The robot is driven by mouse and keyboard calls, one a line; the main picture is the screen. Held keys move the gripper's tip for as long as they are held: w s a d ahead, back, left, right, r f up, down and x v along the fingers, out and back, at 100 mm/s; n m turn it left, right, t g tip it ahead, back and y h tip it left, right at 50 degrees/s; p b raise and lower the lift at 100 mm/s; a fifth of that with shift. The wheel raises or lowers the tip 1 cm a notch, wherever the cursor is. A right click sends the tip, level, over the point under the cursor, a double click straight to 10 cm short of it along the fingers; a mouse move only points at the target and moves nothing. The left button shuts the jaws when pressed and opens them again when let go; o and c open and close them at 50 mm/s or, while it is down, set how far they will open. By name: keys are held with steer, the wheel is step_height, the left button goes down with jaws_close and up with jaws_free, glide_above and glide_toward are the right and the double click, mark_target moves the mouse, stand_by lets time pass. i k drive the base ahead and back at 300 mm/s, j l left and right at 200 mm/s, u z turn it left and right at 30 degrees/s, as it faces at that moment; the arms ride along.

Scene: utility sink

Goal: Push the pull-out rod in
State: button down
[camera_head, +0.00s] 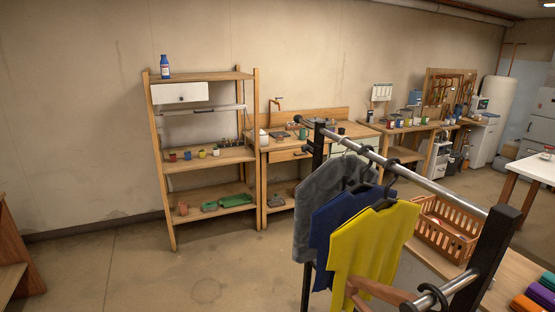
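A short silver rod (458,285) sticks out to the lower left from the near black post of a clothes rack, at the bottom right of the picture. It looks like the pull-out rod. Its outer end is dark. A black hook (432,291) curves over it, with a brown wooden hanger (385,291) to its left, partly cut off by the bottom edge. The rack's long top rail (400,171) carries a grey garment (312,215), a blue one (328,222) and a yellow shirt (375,248). My gripper does not show.
A wooden shelf unit (256,150) with a white box and small pots stands at the back wall, beside a workbench (307,145). An orange crate (443,230) sits behind the rack on a wooden surface. A white table (535,167) stands right. The floor front left is clear.

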mark_target(297, 119)
steer(key=i+j+u, duration=0.35)
steer(key=i, duration=0.3)
steer(key=i+u, duration=0.4)
steer(key=i, duration=1)
steer(key=i+j+z, duration=0.15)
steer(key=i, duration=0.55)
steer(key=i+z, duration=0.4)
steer(key=i+j+z, duration=0.2)
steer(key=z, duration=0.2)
steer(key=i+j+z, duration=0.25)
steer(key=z, duration=0.2)
steer(key=i+j+z, duration=0.2)
steer(key=j+z, duration=0.15)
steer(key=z, duration=0.15)
steer(key=i+j+z, duration=0.15)
steer(key=j+z, duration=0.3)
steer(key=i+j+z, duration=0.1)
steer(key=j+z, duration=0.25)
steer(key=z, duration=0.15)
steer(key=j+z, duration=0.5)
steer(key=k+j+z, duration=0.1)
steer(key=j+z, duration=0.15)
steer(key=j, duration=0.15)
steer(key=i+j+z, duration=0.1)
steer(key=i+j, duration=0.25)
steer(key=i, duration=0.2)
